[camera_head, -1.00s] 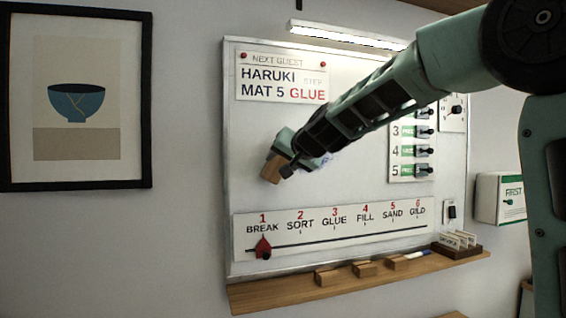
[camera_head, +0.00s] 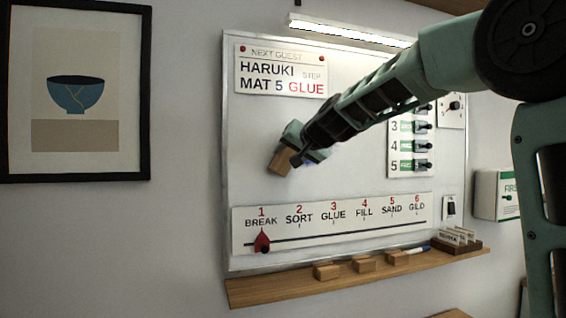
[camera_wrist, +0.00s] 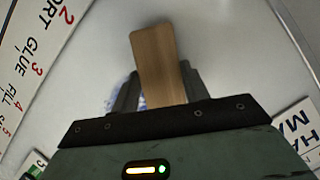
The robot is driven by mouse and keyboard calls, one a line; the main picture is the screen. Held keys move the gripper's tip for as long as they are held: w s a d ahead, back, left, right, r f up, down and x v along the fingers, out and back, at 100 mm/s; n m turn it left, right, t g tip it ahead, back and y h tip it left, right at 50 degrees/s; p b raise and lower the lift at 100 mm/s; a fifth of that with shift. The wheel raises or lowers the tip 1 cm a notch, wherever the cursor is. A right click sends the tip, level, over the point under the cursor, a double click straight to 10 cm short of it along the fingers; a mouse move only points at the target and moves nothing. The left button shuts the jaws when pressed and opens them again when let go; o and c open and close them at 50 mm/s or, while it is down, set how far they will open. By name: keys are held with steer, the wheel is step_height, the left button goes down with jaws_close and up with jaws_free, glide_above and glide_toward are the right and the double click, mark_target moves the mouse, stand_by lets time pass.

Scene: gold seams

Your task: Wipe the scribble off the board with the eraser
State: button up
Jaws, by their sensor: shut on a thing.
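The white board (camera_head: 350,185) hangs on the wall in the head view. My gripper (camera_head: 291,152) is at the middle left of the board, shut on a wooden eraser (camera_head: 281,161). In the wrist view the eraser (camera_wrist: 155,60) sticks out between the fingers towards the board; I cannot tell whether it touches the surface. A bluish patch of scribble (camera_head: 318,155) shows just right of the gripper. It also shows in the wrist view (camera_wrist: 115,95), beside the left finger. The gripper and arm hide part of it.
A step strip (camera_head: 330,225) with a red pointer (camera_head: 262,242) runs below the gripper. A name sign (camera_head: 281,72) is above, and a switch panel (camera_head: 410,148) is behind the arm.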

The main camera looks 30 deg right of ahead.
steer(key=shift+s+d, duration=0.15)
steer(key=shift+d, duration=0.2)
steer(key=s+d+b, duration=0.1)
steer(key=d+b, duration=0.7)
steer(key=d, duration=0.2)
steer(key=shift+s+d, duration=0.2)
steer(key=shift+s, duration=0.15)
stand_by(0.3)
